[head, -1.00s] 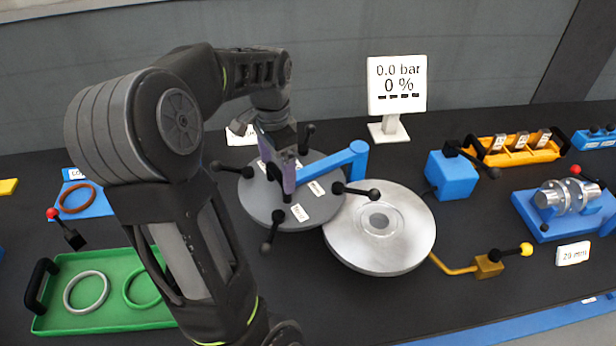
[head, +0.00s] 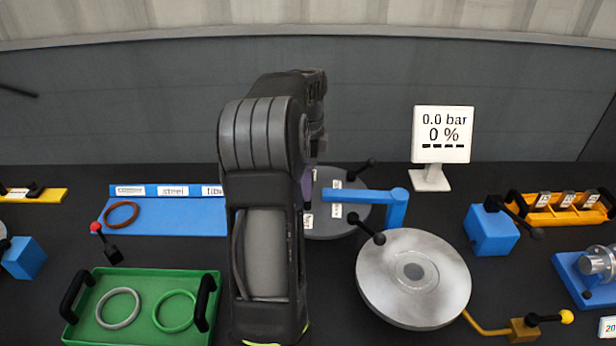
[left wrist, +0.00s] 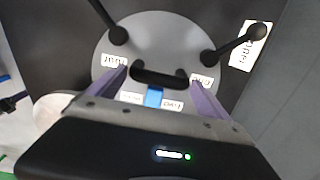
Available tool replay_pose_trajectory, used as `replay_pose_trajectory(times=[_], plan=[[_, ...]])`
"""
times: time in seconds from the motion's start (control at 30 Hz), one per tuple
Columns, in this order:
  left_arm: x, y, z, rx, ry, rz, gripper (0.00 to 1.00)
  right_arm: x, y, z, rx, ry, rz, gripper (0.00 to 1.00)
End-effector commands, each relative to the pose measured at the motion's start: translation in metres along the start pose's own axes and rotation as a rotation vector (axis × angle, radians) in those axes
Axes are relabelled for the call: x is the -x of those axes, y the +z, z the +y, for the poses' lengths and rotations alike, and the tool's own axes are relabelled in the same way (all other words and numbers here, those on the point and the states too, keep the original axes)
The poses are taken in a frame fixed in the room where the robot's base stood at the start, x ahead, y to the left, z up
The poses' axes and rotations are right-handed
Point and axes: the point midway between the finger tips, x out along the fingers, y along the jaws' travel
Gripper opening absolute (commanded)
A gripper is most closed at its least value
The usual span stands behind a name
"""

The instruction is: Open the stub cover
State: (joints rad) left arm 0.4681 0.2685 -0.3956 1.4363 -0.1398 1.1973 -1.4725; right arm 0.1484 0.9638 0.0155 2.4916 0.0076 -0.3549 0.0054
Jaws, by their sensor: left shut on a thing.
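The stub cover (head: 348,222) is a dark grey disc with small white labels and black ball-ended clamp arms. It hangs on a blue swing arm (head: 365,196) behind and left of the silver round flange (head: 413,290), clear of its face. My left gripper (head: 308,190) is over the cover, largely hidden behind my arm. A white label (left wrist: 250,45) reading OPEN lies beside the cover. My right gripper is not in view.
A green tray (head: 75,322) with two rings stands front left, a blue ring board (head: 180,215) behind it. A display (head: 442,135) reads 0.0 bar, 0 %. A blue block with lever (head: 490,230), an orange rack (head: 560,212) and a yellow-knobbed lever (head: 525,328) are right.

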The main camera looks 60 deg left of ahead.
Motion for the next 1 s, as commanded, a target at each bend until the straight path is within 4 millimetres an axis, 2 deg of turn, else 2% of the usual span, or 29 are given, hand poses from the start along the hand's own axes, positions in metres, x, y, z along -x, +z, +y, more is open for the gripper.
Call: replay_pose_trajectory(times=[0.17,0.2,0.3,0.67,0.77,1.0], plan=[[0.001,-0.002,-0.001,0.001,-0.005,0.004,0.18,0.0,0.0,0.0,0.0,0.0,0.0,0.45],[0.001,-0.002,-0.001,0.001,-0.005,0.004,0.93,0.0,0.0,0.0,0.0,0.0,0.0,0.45],[0.001,-0.002,-0.001,0.001,-0.004,0.003,1.0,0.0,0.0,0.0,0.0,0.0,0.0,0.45],[0.007,-0.001,-0.001,0.0,-0.003,0.002,1.0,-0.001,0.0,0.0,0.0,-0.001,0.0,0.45],[0.018,-0.001,-0.001,0.0,-0.004,0.002,1.0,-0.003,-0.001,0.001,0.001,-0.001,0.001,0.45],[0.06,-0.002,-0.001,0.0,-0.005,0.003,1.0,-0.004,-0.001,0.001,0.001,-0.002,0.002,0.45]])
